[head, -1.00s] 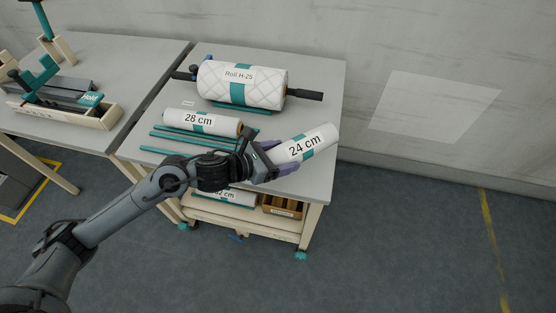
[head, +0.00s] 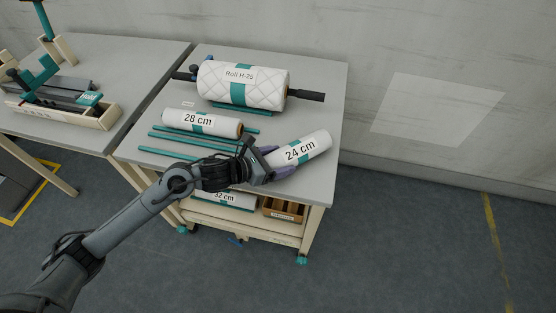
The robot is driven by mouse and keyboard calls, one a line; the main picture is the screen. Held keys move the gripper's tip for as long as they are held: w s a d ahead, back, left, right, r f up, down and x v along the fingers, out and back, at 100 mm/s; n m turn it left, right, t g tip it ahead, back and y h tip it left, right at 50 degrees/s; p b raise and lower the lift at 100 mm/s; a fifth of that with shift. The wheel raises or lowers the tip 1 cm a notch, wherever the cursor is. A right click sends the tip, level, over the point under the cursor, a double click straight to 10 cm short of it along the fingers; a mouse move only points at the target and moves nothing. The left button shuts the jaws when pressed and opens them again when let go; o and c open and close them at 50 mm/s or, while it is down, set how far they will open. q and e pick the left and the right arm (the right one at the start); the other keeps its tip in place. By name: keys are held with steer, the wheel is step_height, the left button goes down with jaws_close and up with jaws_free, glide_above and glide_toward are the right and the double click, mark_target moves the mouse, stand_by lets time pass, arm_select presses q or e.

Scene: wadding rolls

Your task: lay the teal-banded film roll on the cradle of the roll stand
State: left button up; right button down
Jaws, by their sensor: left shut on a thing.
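My left gripper (head: 275,162) is shut on a white roll labelled 24 cm with a teal band (head: 300,150), gripping its left part. The roll is over the right front of the cart's grey top; I cannot tell whether it touches the surface. Another teal-banded roll, marked 28 cm (head: 202,123), lies on the cart top. A wood-and-teal stand with a dark bed (head: 66,116) is on the left table; I cannot tell whether it is the roll stand with the cradle. My right gripper is not in view.
A large quilted roll marked Roll H-25 (head: 243,85) sits on a dark bar at the back of the cart. Teal rods (head: 176,153) lie by the 28 cm roll. A 32 cm roll (head: 226,201) and a wooden box (head: 283,210) are on the lower shelf.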

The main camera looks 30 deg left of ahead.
arm_select(q)
steer(key=shift+f, duration=0.1)
steer(key=o, duration=1.5)
steer(key=shift+s+a+r, duration=0.1)
steer(key=shift+s+r, duration=0.05)
steer(key=shift+r, duration=0.1)
steer(key=p+v, duration=0.2)
steer(key=v, duration=0.9)
steer(key=shift+s+a, duration=0.1)
steer(key=shift+s, duration=0.15)
